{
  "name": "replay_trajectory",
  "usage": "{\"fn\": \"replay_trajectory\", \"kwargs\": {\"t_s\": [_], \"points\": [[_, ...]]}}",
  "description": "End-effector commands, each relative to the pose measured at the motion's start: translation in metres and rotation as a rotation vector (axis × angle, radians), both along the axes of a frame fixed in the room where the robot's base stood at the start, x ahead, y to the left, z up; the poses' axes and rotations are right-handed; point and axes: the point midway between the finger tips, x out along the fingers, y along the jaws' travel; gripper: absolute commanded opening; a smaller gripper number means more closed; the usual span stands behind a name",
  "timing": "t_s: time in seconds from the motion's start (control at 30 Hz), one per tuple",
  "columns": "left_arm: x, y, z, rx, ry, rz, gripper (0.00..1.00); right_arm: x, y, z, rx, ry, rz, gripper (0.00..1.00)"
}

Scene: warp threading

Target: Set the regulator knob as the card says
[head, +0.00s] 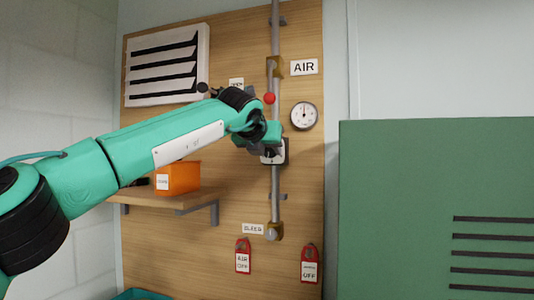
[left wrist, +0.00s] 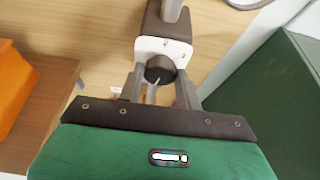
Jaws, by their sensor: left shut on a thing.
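The regulator (head: 283,152) is a small grey block with a white face on the vertical air pipe. In the left wrist view its white dial plate (left wrist: 178,50) has small figures, one looking like a 2. The dark round regulator knob (left wrist: 158,66) sticks out below the plate, with a light pointer line on it. My left gripper (left wrist: 159,84) is shut on the knob, one finger at each side. In the head view my left gripper (head: 268,149) is at the regulator and hides the knob. A gauge (head: 304,115) hangs right of the pipe. I cannot make out a setting card.
The pipe (head: 275,190) carries a red ball (head: 269,98) above the regulator. An orange bin (head: 178,177) stands on a shelf (head: 160,199) at left. Red tags (head: 242,257) hang low on the wooden board. A green cabinet (head: 430,210) stands at right.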

Motion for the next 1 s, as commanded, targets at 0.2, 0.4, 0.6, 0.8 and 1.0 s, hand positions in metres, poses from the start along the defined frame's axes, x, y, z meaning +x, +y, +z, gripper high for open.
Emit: {"fn": "replay_trajectory", "kwargs": {"t_s": [0.2, 0.4, 0.6, 0.8, 1.0], "points": [[-0.001, -0.002, -0.003, 0.189, -0.062, 0.0, 0.12, 0.0, 0.0, -0.016, 0.0, 0.0, 0.0, 0.36], [-0.001, -0.003, -0.004, 0.371, -0.12, 0.0, 0.12, 0.0, -0.001, -0.026, -0.001, 0.0, 0.0, 0.36], [-0.001, -0.004, -0.004, 0.539, -0.175, 0.001, 0.12, 0.0, -0.003, -0.034, -0.003, -0.001, 0.001, 0.36], [-0.002, -0.005, -0.003, 0.674, -0.22, 0.001, 0.12, 0.0, -0.005, -0.041, -0.005, 0.0, 0.001, 0.36], [-0.002, -0.005, -0.003, 0.766, -0.249, 0.001, 0.12, 0.0, -0.005, -0.045, -0.005, 0.0, 0.001, 0.36]]}}
